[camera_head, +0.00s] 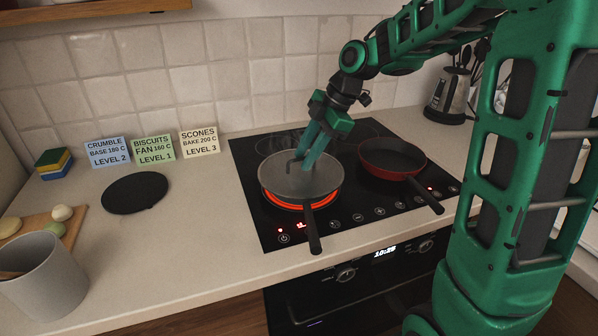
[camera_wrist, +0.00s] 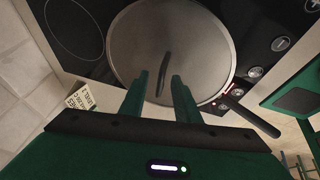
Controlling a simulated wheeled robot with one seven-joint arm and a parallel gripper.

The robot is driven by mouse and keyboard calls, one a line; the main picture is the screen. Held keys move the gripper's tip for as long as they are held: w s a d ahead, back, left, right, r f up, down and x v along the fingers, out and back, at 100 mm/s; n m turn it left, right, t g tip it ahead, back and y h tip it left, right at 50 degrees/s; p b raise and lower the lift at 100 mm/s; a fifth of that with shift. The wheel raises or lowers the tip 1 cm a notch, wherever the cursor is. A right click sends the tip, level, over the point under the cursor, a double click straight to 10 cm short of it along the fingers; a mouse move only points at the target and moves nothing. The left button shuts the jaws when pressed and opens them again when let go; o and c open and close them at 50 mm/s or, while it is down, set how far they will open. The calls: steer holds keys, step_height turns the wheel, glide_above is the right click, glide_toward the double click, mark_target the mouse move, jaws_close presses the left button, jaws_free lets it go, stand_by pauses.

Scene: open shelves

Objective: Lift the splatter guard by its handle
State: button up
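The splatter guard (camera_head: 310,183) is a flat grey disc lying over a pan on the glowing left front burner. In the wrist view the guard (camera_wrist: 195,50) fills the middle, with its dark upright handle (camera_wrist: 164,68) near the centre. My gripper (camera_head: 305,158) points down over the guard. In the wrist view my gripper (camera_wrist: 160,78) is open, its two green fingers apart with the handle showing between and just beyond their tips. I see no contact with the handle. The pan's black handle (camera_head: 312,230) sticks out toward the front edge.
A red pan (camera_head: 393,157) stands to the right on the black hob (camera_head: 262,220). A dark round mat (camera_head: 134,193) lies on the counter at left, before three recipe cards (camera_head: 153,149). A grey pot (camera_head: 45,278) stands at front left.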

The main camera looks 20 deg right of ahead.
steer(key=shift+c, duration=0.6)
jaws_close()
steer(key=shift+r, duration=0.1)
